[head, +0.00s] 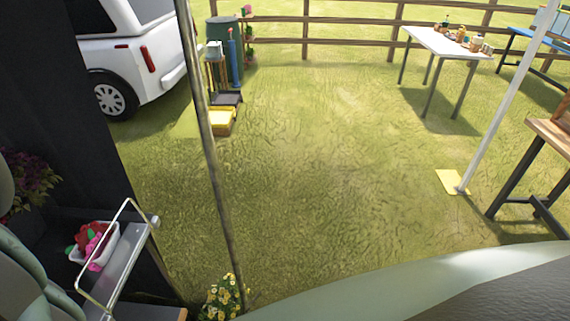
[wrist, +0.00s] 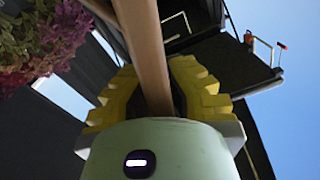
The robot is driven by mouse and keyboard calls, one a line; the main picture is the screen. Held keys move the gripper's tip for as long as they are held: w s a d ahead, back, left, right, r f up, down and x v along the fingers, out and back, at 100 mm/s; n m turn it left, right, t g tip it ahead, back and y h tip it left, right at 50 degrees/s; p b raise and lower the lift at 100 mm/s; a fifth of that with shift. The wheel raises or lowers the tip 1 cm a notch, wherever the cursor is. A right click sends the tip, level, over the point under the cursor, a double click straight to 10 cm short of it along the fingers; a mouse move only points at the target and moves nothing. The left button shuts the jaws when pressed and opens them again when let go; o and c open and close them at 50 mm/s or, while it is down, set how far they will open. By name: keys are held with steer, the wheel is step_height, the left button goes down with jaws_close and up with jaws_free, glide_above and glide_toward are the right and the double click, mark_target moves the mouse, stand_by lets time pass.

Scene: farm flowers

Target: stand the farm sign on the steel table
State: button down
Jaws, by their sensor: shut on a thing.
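My gripper (wrist: 156,75) shows in the wrist view, with its ridged yellow fingers closed on both sides of a brown wooden piece. This piece appears to be the farm sign (wrist: 143,32); only a narrow edge shows and its face is hidden. It runs up past the top of the wrist view. My gripper and the sign are not clearly seen in the head view. A pale-topped table (head: 422,41) with dark legs stands far off at the back right, apparently the steel table. Several small jars and pots stand toward its back and right; its left part is bare.
A thin pole (head: 212,160) crosses the left of the head view. A white slanted pole (head: 505,95) stands right, near a wooden table (head: 546,131). A white vehicle (head: 135,60) and a yellow-based cart (head: 221,117) are left. Open grass (head: 320,150) fills the middle.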

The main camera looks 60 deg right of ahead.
steer(key=shift+w+d+f+p, duration=0.15)
steer(key=shift+f+p, duration=0.45)
steer(key=shift+f, duration=0.75)
steer(key=c, duration=1.1)
jaws_free()
steer(key=shift+c, duration=0.2)
steer(key=shift+s+f, duration=0.1)
steer(key=shift+s, duration=0.15)
steer(key=b+v, duration=0.3)
steer(key=v, duration=0.8)
steer(key=shift+s+d+b, duration=0.2)
steer(key=shift+s+b, duration=0.15)
steer(key=shift+b, duration=0.05)
